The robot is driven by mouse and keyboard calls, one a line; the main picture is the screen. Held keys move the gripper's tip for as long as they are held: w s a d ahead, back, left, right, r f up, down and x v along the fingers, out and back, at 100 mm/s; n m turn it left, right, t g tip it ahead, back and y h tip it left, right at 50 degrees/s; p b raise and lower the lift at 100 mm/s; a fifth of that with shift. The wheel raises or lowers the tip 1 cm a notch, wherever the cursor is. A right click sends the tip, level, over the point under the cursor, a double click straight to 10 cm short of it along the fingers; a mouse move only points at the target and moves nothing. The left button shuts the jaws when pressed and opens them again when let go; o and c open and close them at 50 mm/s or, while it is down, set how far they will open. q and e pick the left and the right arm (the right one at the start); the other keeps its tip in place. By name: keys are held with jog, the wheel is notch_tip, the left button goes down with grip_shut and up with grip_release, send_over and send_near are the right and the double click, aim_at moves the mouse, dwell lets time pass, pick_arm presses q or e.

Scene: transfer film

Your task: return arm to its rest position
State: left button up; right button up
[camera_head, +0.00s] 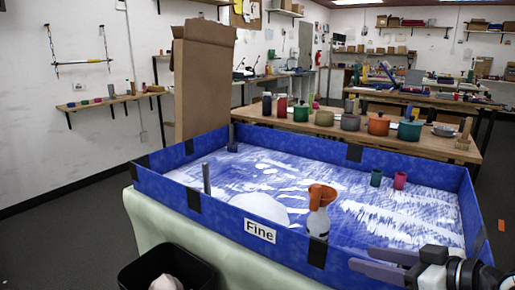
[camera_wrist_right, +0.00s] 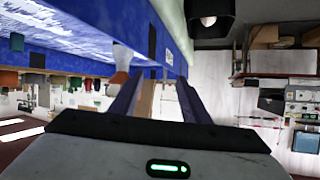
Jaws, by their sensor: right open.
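My right gripper (camera_head: 361,259) is at the lower right of the head view, at the front right edge of a blue-walled tray (camera_head: 180,205). Its two fingers are apart with nothing between them. In the right wrist view the fingers (camera_wrist_right: 158,88) also show spread and empty. The right arm comes in from the right edge, and most of it is outside the picture. My left gripper and arm do not show in the head view.
The tray, labelled "Fine", holds a white spray bottle with an orange head (camera_head: 320,205), a white rounded piece (camera_head: 258,208), a green cup (camera_head: 376,177) and a pink cup (camera_head: 400,180). A black bin (camera_head: 140,272) stands in front. Behind is a bench (camera_head: 300,128) with pots.

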jog(key=s+a+f+m+h, duration=0.1)
jog(key=s+f+m+h, duration=0.15)
jog(key=f, duration=0.75)
jog(key=s+f+m+h, duration=0.1)
jog(key=s+f, duration=0.3)
jog(key=f, duration=0.6)
jog(key=s+a+f+g, duration=0.1)
jog(key=s+a+f, duration=0.2)
jog(key=s+f, duration=0.4)
jog(key=s+a+f+g+h, duration=0.1)
jog(key=s+a+f, duration=0.2)
jog(key=s+f, duration=0.3)
jog(key=s, duration=0.4)
jog(key=shift+f, duration=0.35)
